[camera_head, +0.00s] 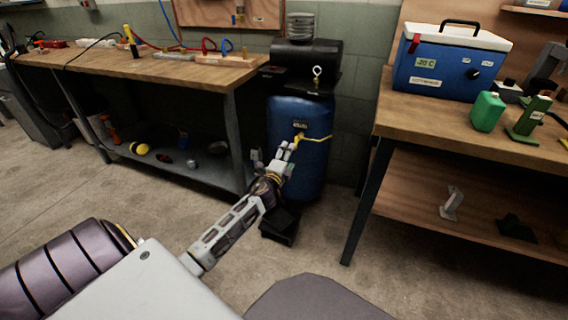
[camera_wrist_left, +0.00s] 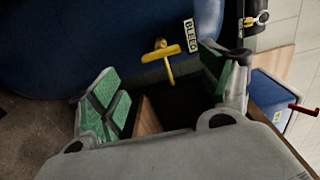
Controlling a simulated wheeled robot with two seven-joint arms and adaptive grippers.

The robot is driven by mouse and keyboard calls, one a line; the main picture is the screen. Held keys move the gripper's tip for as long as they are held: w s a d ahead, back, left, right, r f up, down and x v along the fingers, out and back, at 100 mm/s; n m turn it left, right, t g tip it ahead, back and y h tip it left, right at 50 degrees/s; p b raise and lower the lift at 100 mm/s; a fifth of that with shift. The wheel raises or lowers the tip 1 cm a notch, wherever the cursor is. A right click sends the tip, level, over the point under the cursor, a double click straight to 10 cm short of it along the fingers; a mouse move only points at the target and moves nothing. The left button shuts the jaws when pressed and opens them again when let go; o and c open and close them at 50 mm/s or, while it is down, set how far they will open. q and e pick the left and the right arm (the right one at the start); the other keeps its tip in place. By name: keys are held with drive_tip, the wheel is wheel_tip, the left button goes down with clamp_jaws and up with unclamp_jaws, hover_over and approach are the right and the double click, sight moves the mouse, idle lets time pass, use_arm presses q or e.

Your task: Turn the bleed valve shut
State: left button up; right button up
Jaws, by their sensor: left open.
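The bleed valve (camera_wrist_left: 160,51) shows in the left wrist view as a yellow T-shaped handle on a short stem. It stands out from the blue tank, beside a white BLEED label (camera_wrist_left: 190,35). In the head view a yellow piece (camera_head: 314,138) shows on the front of the blue tank (camera_head: 312,115), just beyond my gripper. My left gripper (camera_head: 287,152) reaches toward the tank. In the wrist view its green-padded fingers (camera_wrist_left: 158,75) are spread, with the valve between them in the picture. I cannot tell any contact. My right gripper is in neither view.
A wooden workbench (camera_head: 200,75) with hoses and fittings stands left of the tank. Another bench (camera_head: 400,115) on the right carries a blue cool box (camera_head: 445,70) and a green canister (camera_head: 487,112). A dark box (camera_head: 280,225) sits on the floor below my gripper.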

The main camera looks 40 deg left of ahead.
use_arm(q)
drive_tip(key=shift+v, duration=2)
